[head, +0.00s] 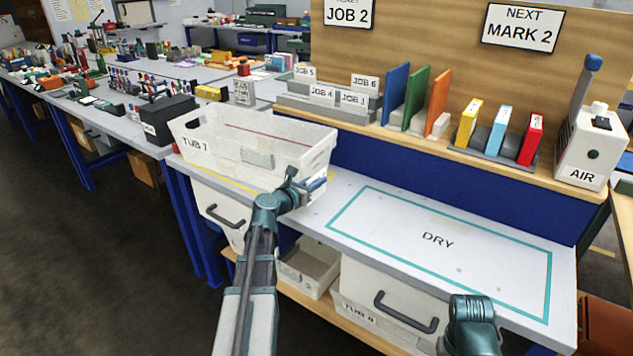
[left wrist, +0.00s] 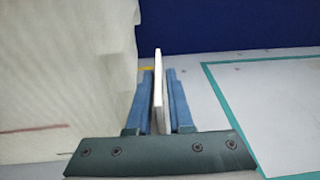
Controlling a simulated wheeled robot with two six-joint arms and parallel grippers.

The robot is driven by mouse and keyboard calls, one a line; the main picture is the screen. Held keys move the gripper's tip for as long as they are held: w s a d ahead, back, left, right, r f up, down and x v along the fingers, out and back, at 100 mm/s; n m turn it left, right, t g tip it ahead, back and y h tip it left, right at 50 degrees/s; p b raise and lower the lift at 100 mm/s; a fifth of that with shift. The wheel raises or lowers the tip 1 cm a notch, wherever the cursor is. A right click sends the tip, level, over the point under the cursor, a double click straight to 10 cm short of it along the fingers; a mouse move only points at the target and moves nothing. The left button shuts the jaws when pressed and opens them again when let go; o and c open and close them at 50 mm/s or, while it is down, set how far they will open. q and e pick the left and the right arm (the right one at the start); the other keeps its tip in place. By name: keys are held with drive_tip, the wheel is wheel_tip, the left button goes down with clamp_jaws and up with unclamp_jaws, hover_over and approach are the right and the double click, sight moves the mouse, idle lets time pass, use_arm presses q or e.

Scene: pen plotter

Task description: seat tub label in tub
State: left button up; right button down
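The white tub (head: 250,140), marked TUB 7 on its left side, stands on the left end of the white bench. A grey rectangular patch (head: 257,158) shows on its long near wall. My left gripper (head: 318,184) is just outside the tub's right end. In the left wrist view, its blue fingers (left wrist: 160,100) are close together on a thin white plate (left wrist: 158,85), seen edge-on, which looks like the tub label. The tub's pale wall (left wrist: 65,75) is just left of the fingers. Any writing on the plate is hidden.
The bench right of the tub is clear, with a teal-outlined DRY area (head: 438,240). A black box (head: 168,118) is behind the tub's left end. A wooden shelf carries a grey JOB card rack (head: 330,105), coloured boards and the AIR unit (head: 592,150).

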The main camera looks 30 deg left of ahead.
use_arm(q)
drive_tip(key=s, duration=0.4)
drive_tip(key=s+r+p, duration=0.1)
drive_tip(key=s, duration=0.3)
drive_tip(key=s+a+r, duration=0.1)
drive_tip(key=s, duration=0.3)
drive_tip(key=shift+p, duration=0.4)
drive_tip(key=shift+o, duration=0.3)
drive_tip(key=m, duration=0.6)
drive_tip(key=shift+s+d+m, duration=0.1)
drive_tip(key=shift+m, duration=0.2)
drive_tip(key=w+m, duration=0.2)
drive_tip(key=m, duration=0.7)
drive_tip(key=w+f+m+b, duration=0.1)
drive_tip(key=w+m, duration=0.1)
drive_tip(key=m, duration=0.8)
drive_tip(key=w+m, duration=0.3)
drive_tip(key=m, duration=0.7)
drive_tip(key=shift+d+f+b, duration=0.25)
drive_tip(key=shift+d+b, duration=0.05)
drive_tip(key=shift+d, duration=0.1)
drive_tip(key=shift+w, duration=0.1)
drive_tip(key=w, duration=0.5)
drive_tip(key=shift+f+b, duration=0.3)
clamp_jaws()
